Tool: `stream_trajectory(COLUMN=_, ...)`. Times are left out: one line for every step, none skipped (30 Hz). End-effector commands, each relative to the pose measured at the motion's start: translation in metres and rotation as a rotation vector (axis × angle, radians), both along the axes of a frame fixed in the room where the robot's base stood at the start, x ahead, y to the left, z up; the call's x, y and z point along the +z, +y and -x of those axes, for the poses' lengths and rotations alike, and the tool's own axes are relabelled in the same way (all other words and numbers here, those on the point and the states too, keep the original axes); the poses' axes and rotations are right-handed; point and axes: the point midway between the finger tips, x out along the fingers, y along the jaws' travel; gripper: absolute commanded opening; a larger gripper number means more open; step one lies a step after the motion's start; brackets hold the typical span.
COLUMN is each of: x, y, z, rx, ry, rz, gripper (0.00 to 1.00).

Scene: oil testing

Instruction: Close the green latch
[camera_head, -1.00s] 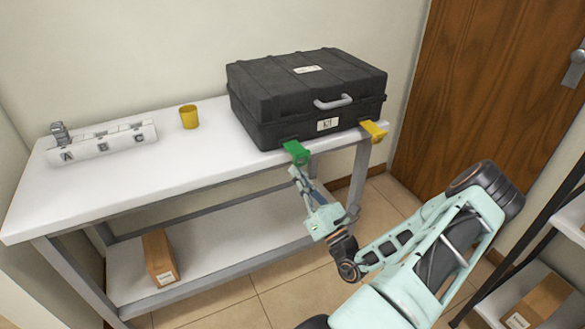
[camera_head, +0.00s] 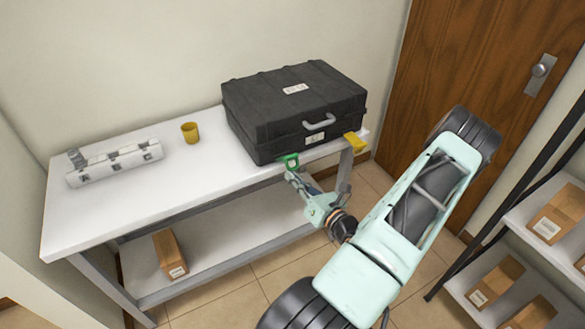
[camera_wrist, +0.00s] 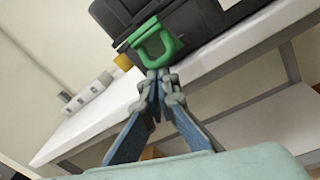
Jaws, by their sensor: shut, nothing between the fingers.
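The green latch (camera_head: 290,160) is on the front of the black case (camera_head: 290,103), near its lower left corner. In the wrist view the green latch (camera_wrist: 155,45) stands out from the case as a loop-shaped flap, partly tilted up. My gripper (camera_head: 291,174) is shut, its fingertips just below the latch. In the wrist view my gripper (camera_wrist: 160,76) has its tips together at the latch's lower edge; I cannot tell whether they touch it. The yellow latch (camera_head: 355,142) sticks out at the case's right front.
The case stands on a white table (camera_head: 150,195). A yellow cup (camera_head: 190,132) and a white labelled rack (camera_head: 115,165) stand left of it. A cardboard box (camera_head: 170,254) is on the lower shelf. A shelving unit with boxes (camera_head: 497,281) stands at right.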

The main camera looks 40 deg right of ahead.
Motion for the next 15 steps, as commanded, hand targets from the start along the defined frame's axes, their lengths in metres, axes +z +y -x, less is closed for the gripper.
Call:
stream_trajectory(x=0.014, y=0.001, z=0.0, rx=0.004, ry=0.029, rz=-0.005, gripper=0.0)
stream_trajectory(x=0.016, y=0.001, z=-0.001, rx=0.002, ry=0.047, rz=-0.01, gripper=0.0)
stream_trajectory(x=0.019, y=0.0, z=-0.001, rx=0.003, ry=0.071, rz=-0.015, gripper=0.0)
stream_trajectory(x=0.021, y=0.0, z=-0.001, rx=0.003, ry=0.089, rz=-0.019, gripper=0.0)
stream_trajectory(x=0.023, y=0.0, z=-0.001, rx=0.003, ry=0.107, rz=-0.022, gripper=0.0)
stream_trajectory(x=0.025, y=0.0, z=-0.001, rx=0.003, ry=0.133, rz=-0.029, gripper=0.0)
stream_trajectory(x=0.027, y=0.0, z=-0.001, rx=0.003, ry=0.151, rz=-0.034, gripper=0.0)
stream_trajectory(x=0.029, y=0.0, z=-0.002, rx=0.002, ry=0.17, rz=-0.039, gripper=0.0)
stream_trajectory(x=0.032, y=0.0, z=-0.002, rx=0.004, ry=0.195, rz=-0.043, gripper=0.0)
stream_trajectory(x=0.033, y=0.0, z=-0.003, rx=0.004, ry=0.214, rz=-0.048, gripper=0.0)
stream_trajectory(x=0.035, y=0.0, z=-0.003, rx=0.003, ry=0.234, rz=-0.053, gripper=0.0)
stream_trajectory(x=0.038, y=0.0, z=-0.004, rx=0.004, ry=0.261, rz=-0.059, gripper=0.0)
stream_trajectory(x=0.04, y=0.0, z=-0.004, rx=0.003, ry=0.282, rz=-0.063, gripper=0.0)
stream_trajectory(x=0.042, y=0.0, z=-0.005, rx=0.004, ry=0.302, rz=-0.069, gripper=0.0)
stream_trajectory(x=0.045, y=-0.001, z=-0.006, rx=0.004, ry=0.33, rz=-0.075, gripper=0.0)
